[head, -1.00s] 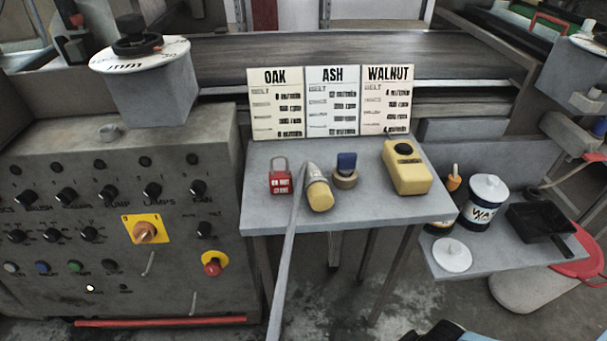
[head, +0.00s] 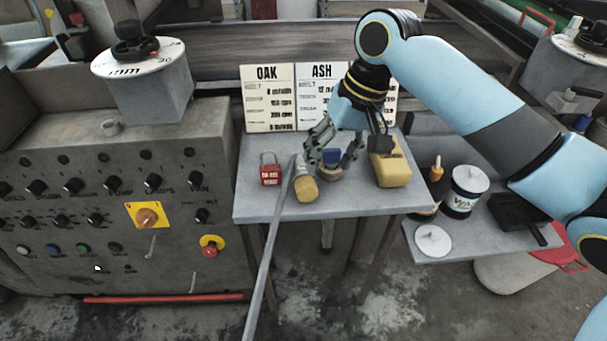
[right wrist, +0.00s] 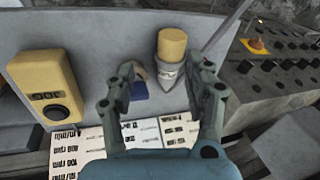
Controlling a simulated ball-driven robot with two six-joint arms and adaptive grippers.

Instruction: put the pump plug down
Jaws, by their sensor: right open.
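The pump plug (head: 306,188), with a yellow end and a pale grey body, lies on the small grey table (head: 375,208). A grey cable (head: 263,275) runs from beside it over the table's front edge. My right gripper (head: 329,170) is open above the table, just right of the plug in the head view. In the right wrist view the plug (right wrist: 172,45) shows between the open fingers, nearer the right one, and nothing is gripped. Contact with a finger cannot be told. My left gripper is not in view.
A red padlock (head: 269,174) lies left of the plug. A blue-topped item (head: 331,157) is partly hidden behind my fingers. A yellow box device (head: 391,172) stands right. Cards (head: 268,98) stand at the back. The table's front strip is clear.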

